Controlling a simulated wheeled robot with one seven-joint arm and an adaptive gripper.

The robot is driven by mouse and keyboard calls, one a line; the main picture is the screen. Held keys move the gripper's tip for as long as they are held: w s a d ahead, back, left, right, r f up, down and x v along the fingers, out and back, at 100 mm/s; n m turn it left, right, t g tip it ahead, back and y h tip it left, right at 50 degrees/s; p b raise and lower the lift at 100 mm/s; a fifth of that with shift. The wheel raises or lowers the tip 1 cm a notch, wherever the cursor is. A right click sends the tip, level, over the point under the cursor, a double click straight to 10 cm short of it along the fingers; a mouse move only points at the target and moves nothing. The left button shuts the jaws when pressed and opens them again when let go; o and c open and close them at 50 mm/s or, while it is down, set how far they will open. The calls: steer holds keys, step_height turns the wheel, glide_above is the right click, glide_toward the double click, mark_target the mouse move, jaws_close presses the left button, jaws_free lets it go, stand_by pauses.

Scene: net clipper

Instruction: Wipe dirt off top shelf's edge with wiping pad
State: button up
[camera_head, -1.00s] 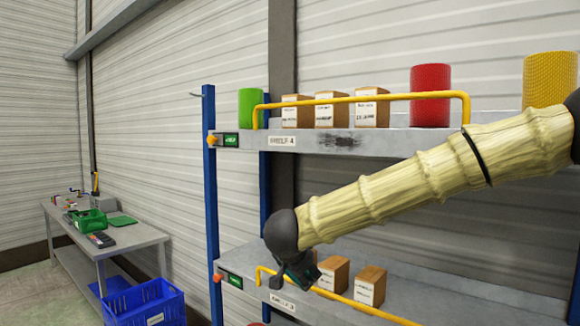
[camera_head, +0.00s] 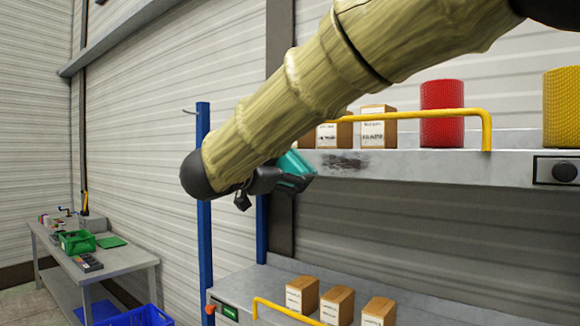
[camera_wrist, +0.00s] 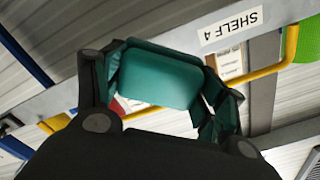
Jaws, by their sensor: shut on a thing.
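The teal wiping pad (camera_head: 294,164) is between the fingers of my gripper (camera_head: 282,181). In the wrist view the pad (camera_wrist: 160,76) fills the space between the two black fingers, and my gripper (camera_wrist: 160,92) is shut on it. The top shelf (camera_head: 430,166) has a grey front edge. A dark dirt smudge (camera_head: 345,162) shows on that edge, just right of the pad. I cannot tell whether the pad touches the shelf. In the wrist view, the top shelf's edge (camera_wrist: 282,22) carries a SHELF 4 label (camera_wrist: 230,26). My arm hides the shelf's left part in the head view.
A yellow rail (camera_head: 440,114) runs along the top shelf's front. Behind it stand boxes (camera_head: 378,126), a red roll (camera_head: 441,112) and, farther right, a yellow roll (camera_head: 562,105). A lower shelf (camera_head: 400,290) holds several boxes. A side table (camera_head: 125,256) stands at left.

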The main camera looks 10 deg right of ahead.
steer(key=shift+d+r, duration=0.1)
steer(key=shift+r, duration=0.35)
steer(key=shift+x, duration=3.05)
steer(key=shift+w+d, duration=0.4)
steer(key=shift+d, duration=0.45)
steer(key=shift+s+d, duration=0.1)
